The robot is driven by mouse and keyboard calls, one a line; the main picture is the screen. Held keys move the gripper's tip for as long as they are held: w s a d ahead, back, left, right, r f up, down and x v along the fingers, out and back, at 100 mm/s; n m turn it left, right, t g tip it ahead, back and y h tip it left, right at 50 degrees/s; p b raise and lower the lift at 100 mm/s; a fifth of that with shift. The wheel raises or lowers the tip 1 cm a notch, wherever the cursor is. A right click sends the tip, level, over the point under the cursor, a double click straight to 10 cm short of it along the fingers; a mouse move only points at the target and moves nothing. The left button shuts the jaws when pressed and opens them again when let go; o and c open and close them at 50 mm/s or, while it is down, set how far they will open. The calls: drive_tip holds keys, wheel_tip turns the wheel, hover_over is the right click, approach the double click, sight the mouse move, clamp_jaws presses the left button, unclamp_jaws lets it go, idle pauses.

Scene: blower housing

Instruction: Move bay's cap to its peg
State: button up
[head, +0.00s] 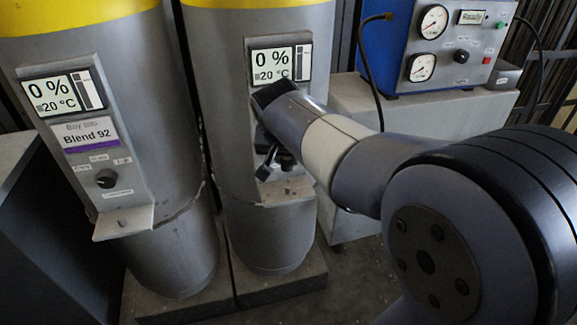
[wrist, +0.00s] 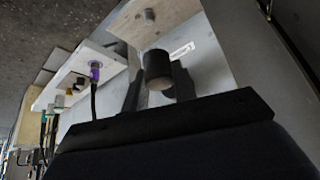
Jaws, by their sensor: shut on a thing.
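My gripper (wrist: 158,85) is shut on a dark, round cap (wrist: 158,66), which sits between the two black fingers in the wrist view. A small grey peg (wrist: 149,16) stands on a pale ledge (wrist: 125,28) beyond the cap, with a gap between them in the picture. In the head view my gripper (head: 272,168) is in front of the right cylinder's panel, just above its small ledge (head: 270,195). A small peg (head: 288,191) shows on that ledge. My wrist hides much of this panel.
The left cylinder (head: 160,130) has a panel labelled "Blend 92" with a dark knob (head: 106,179) and its own ledge (head: 124,222). A blue gauge box (head: 400,50) stands on a grey block at the right. The wrist view shows another ledge with a purple-ringed fitting (wrist: 95,70).

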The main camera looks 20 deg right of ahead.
sight(288, 188)
drive_tip(key=shift+w+d+f+b, duration=0.15)
drive_tip(key=shift+f+b, duration=0.15)
drive_tip(key=shift+f, duration=0.15)
drive_tip(key=shift+f, duration=0.1)
drive_tip(key=shift+f, duration=0.2)
drive_tip(key=shift+f+b, duration=1.75)
drive_tip(key=shift+f+b, duration=1.1)
drive_tip(key=shift+f, duration=0.45)
drive_tip(key=o, duration=1)
drive_tip(key=shift+r, duration=0.15)
drive_tip(key=p+v, duration=0.4)
drive_tip(key=v, duration=0.6)
drive_tip(key=shift+s+a+r, duration=0.25)
